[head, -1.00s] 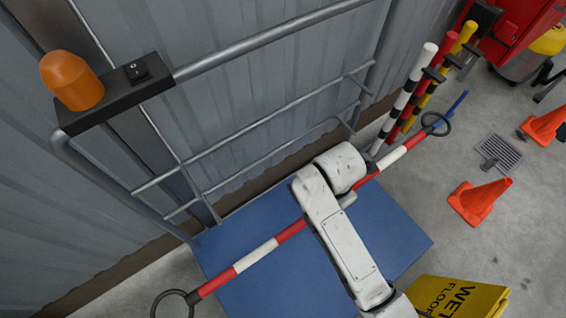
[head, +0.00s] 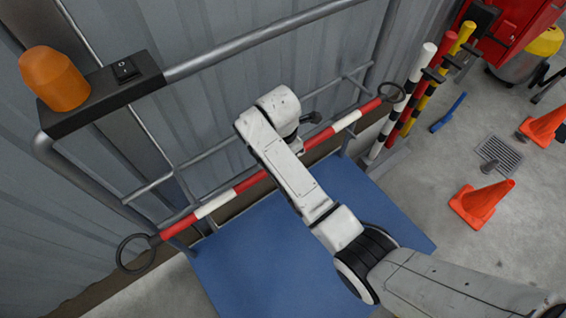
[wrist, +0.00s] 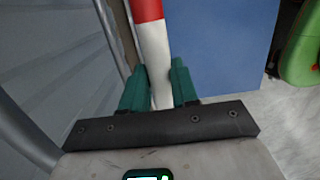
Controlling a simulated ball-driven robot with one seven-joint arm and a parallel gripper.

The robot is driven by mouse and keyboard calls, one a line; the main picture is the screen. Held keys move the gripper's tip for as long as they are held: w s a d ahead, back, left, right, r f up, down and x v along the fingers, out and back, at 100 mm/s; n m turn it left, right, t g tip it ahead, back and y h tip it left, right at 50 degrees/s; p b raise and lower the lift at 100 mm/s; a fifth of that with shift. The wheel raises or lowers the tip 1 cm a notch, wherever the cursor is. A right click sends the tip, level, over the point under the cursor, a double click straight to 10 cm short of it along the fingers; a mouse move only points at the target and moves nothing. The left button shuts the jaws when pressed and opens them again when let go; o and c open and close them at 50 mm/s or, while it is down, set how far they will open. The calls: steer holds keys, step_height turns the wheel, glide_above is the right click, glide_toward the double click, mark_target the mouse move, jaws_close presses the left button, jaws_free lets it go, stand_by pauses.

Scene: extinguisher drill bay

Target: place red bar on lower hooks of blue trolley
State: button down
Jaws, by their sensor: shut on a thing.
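The red-and-white bar (head: 215,204), with a black ring at each end, runs slantwise across the head view. It passes in front of the lower rails of the trolley's grey frame; I cannot tell whether it touches them. The blue trolley's deck (head: 245,270) lies below the bar. Lower hooks cannot be made out. In the wrist view, my gripper (wrist: 160,85) has its green fingers shut on a white section of the bar (wrist: 153,45). In the head view my arm hides part of the bar and most of the grip.
An orange beacon (head: 55,78) and a black switch box (head: 100,92) sit on the trolley's handle. A corrugated wall stands close behind. Striped posts (head: 402,100) stand near the bar's right ring. Orange cones (head: 482,202) and a blue object (head: 448,112) are on the floor at right.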

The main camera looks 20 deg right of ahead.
step_height(320, 180, down, 7)
steer(key=w+b, duration=0.1)
steer(key=w, duration=0.1)
steer(key=shift+a, duration=0.2)
steer(key=shift+f, duration=0.1)
steer(key=c, duration=0.9)
jaws_free()
steer(key=shift+o, duration=0.2)
